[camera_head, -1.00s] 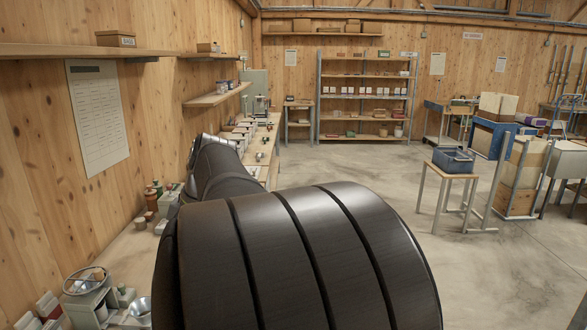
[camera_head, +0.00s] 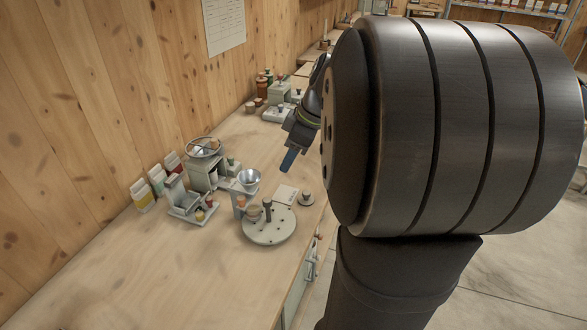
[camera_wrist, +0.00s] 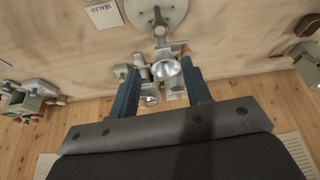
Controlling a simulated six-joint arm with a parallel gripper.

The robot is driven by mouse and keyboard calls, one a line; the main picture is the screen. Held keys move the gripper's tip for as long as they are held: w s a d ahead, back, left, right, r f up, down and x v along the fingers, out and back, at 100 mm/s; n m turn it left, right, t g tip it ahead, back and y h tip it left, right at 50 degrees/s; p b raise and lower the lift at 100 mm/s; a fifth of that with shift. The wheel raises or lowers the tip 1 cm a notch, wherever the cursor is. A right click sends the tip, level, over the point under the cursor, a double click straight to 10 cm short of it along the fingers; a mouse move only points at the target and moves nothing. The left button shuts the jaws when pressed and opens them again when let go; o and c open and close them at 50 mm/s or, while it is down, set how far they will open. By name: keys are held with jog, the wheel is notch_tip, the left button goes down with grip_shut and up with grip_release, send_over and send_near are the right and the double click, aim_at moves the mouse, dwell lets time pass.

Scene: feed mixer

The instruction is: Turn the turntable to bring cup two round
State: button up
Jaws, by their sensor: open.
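The turntable is cut off at the top edge of the wrist view (camera_wrist: 172,12). My gripper (camera_head: 287,162) is in the air above and behind the turntable, apart from it. Its two blue fingers are spread and empty in the wrist view (camera_wrist: 160,66).
A metal bowl (camera_head: 249,178) on a stand is close behind the turntable. A scale-like device (camera_head: 188,203) and cartons (camera_head: 143,196) stand left. A white card (camera_head: 285,194) marked "SEALED" and a small weight-like piece (camera_head: 306,199) lie beside the turntable. The front-left bench is clear.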

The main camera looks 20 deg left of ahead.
aim_at(267, 200)
jog(key=x, duration=1.6)
jog(key=shift+s+d+f, duration=0.1)
jog(key=shift+f, duration=0.05)
grip_shut()
